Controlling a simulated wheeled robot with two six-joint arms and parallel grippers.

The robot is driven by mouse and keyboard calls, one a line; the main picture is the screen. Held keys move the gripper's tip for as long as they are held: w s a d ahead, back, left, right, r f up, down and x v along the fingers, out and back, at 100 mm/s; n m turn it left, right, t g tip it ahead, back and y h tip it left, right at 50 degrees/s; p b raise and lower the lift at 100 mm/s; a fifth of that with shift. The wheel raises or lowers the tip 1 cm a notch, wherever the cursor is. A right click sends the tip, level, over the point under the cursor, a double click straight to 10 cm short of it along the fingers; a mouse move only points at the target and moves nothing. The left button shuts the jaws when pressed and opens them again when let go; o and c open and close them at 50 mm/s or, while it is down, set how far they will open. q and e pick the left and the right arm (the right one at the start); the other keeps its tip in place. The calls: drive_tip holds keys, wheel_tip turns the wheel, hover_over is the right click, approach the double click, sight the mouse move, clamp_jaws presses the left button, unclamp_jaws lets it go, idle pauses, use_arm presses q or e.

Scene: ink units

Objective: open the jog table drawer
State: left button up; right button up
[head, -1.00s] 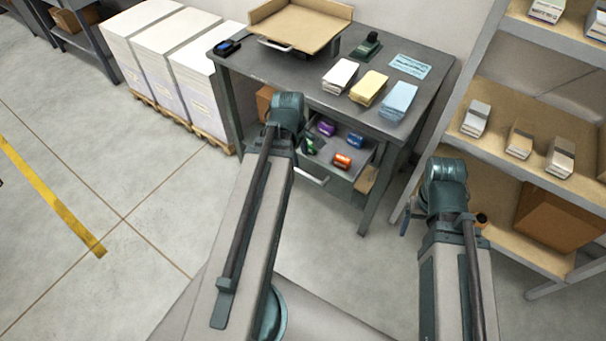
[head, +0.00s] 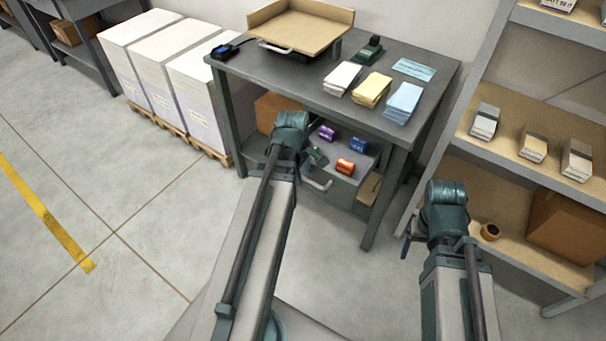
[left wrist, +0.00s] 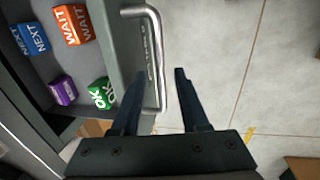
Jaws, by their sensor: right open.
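The jog table (head: 300,82) is grey, with a tan-topped jogger (head: 305,25) on it. Its drawer (head: 345,187) stands out from under the top, open. A silver bar handle (head: 317,185) is on the drawer front. My right gripper (head: 407,238) is open, mostly hidden, beside the shelf.
A shelf rack (head: 530,225) with paper stacks and a cardboard box stands close on the right. White stacks on pallets (head: 165,65) stand left of the table. White, yellow and blue paper stacks lie on the table top. The floor (head: 120,200) at left is clear.

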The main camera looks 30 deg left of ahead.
use_arm(q)
clamp_jaws()
idle(0.9)
idle(0.4)
